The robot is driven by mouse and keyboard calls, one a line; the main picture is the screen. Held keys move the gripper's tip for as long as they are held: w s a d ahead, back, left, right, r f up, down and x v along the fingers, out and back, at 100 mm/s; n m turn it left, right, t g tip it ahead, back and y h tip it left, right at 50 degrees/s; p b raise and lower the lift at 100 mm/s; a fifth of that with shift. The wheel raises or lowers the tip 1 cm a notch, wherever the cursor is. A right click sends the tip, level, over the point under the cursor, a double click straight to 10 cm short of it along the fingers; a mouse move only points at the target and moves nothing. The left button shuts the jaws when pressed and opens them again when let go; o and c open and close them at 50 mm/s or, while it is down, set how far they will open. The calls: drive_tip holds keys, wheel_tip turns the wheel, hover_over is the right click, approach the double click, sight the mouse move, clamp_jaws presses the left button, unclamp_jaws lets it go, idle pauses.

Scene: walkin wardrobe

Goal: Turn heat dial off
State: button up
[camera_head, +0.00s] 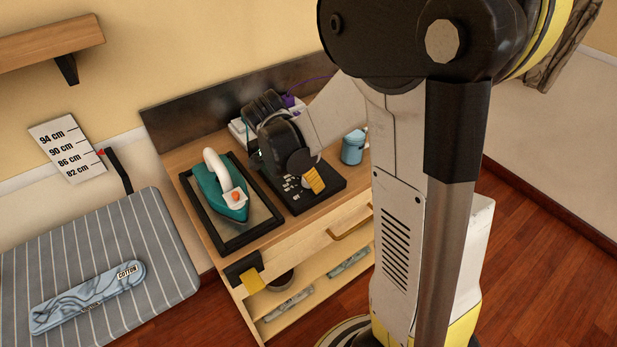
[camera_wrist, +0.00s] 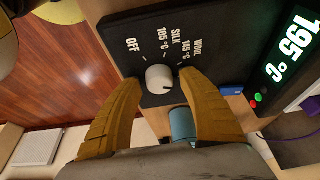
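The heat dial (camera_wrist: 160,79) is a small pale round knob on a black control panel (camera_wrist: 150,35). White labels on the panel read OFF, SILK 105 °C and WOOL 145 °C. A short dark mark on the dial faces the lower right, away from OFF. A green display (camera_wrist: 290,45) reads 195 °C. My gripper (camera_wrist: 161,80) is open, its two yellow fingers on either side of the dial; I cannot tell whether they touch it. In the head view, my gripper (camera_head: 315,180) is over the panel (camera_head: 325,187) and the dial cannot be made out.
A teal iron (camera_head: 223,190) stands on a black-framed tray (camera_head: 254,234) left of the panel. A blue cup (camera_head: 353,147) is to its right. A striped ironing board (camera_head: 165,255) is at left. A wooden drawer (camera_head: 310,247) is below the top.

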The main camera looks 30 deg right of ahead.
clamp_jaws()
drive_tip(key=shift+n, duration=0.4)
drive_tip(key=n+t, duration=0.1)
drive_tip(key=n, duration=0.2)
drive_tip(key=n+t, duration=0.1)
drive_tip(key=n, duration=0.1)
drive_tip(key=shift+n+y, duration=0.4)
drive_tip(key=n+t+y, duration=0.1)
drive_tip(key=n, duration=0.2)
drive_tip(key=n+t+y, duration=0.1)
drive_tip(key=n, duration=0.2)
drive_tip(key=shift+p, duration=0.3)
drive_tip(key=n+y, duration=0.1)
drive_tip(key=n, duration=0.2)
drive_tip(key=shift+n, duration=0.4)
drive_tip(key=n+y, duration=0.1)
drive_tip(key=n, duration=0.2)
drive_tip(key=shift+n+y, duration=0.4)
drive_tip(key=n+y, duration=0.1)
drive_tip(key=n, duration=0.2)
drive_tip(key=n+g+y, duration=0.1)
drive_tip(key=n, duration=0.2)
drive_tip(key=shift+n, duration=0.4)
